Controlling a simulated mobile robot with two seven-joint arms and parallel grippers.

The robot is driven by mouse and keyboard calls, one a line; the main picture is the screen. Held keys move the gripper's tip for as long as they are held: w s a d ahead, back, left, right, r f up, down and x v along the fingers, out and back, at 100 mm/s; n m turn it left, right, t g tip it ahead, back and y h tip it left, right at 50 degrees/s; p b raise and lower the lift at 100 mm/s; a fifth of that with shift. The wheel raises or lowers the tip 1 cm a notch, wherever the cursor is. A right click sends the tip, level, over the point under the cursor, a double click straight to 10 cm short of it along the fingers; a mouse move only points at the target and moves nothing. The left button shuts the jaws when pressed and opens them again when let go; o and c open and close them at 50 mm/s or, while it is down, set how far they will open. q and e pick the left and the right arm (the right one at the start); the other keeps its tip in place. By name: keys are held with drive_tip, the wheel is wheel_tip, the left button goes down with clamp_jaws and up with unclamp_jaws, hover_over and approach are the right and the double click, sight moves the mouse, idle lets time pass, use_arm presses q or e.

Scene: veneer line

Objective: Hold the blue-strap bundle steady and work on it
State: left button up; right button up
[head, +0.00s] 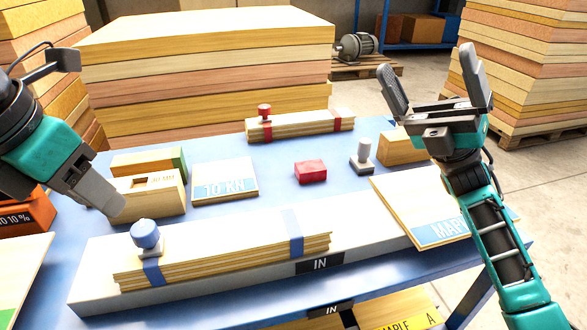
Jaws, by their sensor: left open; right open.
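The blue-strap bundle (222,260) is a stack of thin wood sheets lying on a long grey slab (95,290) marked IN at the table's front. One blue strap (293,233) wraps its right part and another (153,271) its left part. A blue knob (147,236) stands on top at the left strap. My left gripper (112,207) is open, above and left of the bundle, seen side-on in front of a slotted wooden block. My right gripper (432,82) is open and empty, fingers pointing up, well to the right of the bundle.
On the blue table (275,200) stand a slotted wooden block (160,190), a 10 KN board (225,178), a red block (310,172), a grey knobbed piece (362,157) and a red-strap bundle (310,125). A MAPL-marked board (410,200) lies at right. Tall board stacks (205,60) stand behind.

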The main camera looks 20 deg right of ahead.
drive_tip(key=a+n+g+h, duration=0.3)
drive_tip(key=a+n+g, duration=0.7)
drive_tip(key=a+g, duration=0.4)
drive_tip(key=n+t+h, duration=0.3)
drive_tip(key=h, duration=1.6)
hover_over(224, 236)
drive_tip(key=d, duration=0.5)
wheel_tip(224, 236, down, 13)
drive_tip(key=x, duration=1.2)
drive_tip(key=shift+s+a+f, duration=0.15)
drive_tip(key=shift+s+f, duration=0.05)
drive_tip(key=shift+f, duration=0.05)
drive_tip(key=c, duration=1.3)
drive_tip(key=shift+c, duration=0.2)
